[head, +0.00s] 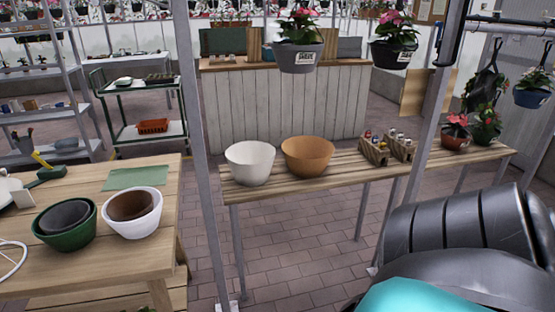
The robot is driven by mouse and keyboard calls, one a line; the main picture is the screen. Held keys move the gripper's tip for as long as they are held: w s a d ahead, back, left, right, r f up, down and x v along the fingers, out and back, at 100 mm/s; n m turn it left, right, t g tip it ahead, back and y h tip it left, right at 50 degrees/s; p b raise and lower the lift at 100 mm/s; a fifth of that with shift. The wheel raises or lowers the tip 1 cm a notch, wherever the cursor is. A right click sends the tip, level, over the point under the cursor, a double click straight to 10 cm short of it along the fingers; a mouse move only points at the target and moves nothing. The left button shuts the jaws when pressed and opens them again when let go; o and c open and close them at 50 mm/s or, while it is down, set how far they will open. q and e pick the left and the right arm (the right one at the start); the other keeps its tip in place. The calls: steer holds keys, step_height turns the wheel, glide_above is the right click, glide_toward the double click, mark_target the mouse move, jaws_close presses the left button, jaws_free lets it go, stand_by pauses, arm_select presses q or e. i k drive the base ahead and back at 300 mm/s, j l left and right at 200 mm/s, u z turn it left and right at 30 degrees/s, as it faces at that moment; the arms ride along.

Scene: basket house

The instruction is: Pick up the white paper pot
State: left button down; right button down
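A white round pot (250,165) stands upright on the slatted wooden bench in the middle, empty as far as I can see. A second white pot (136,226) stands near the right edge of the wooden table at left, with a brown pot (131,206) nested inside it. I cannot tell which of the two is the paper one. Neither of my grippers is in view. A dark, ribbed part with a teal piece at lower right seems to be my own arm. Nothing of mine touches either white pot.
A brown-orange pot (308,156) stands right beside the white one on the slatted bench (340,184). A green pot (66,239) holding a grey one is on the left table (95,270). A metal post (203,150) rises between the tables. Brick floor (300,250) is clear ahead.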

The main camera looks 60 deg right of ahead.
mark_target(251, 165)
steer(key=z, duration=1.6)
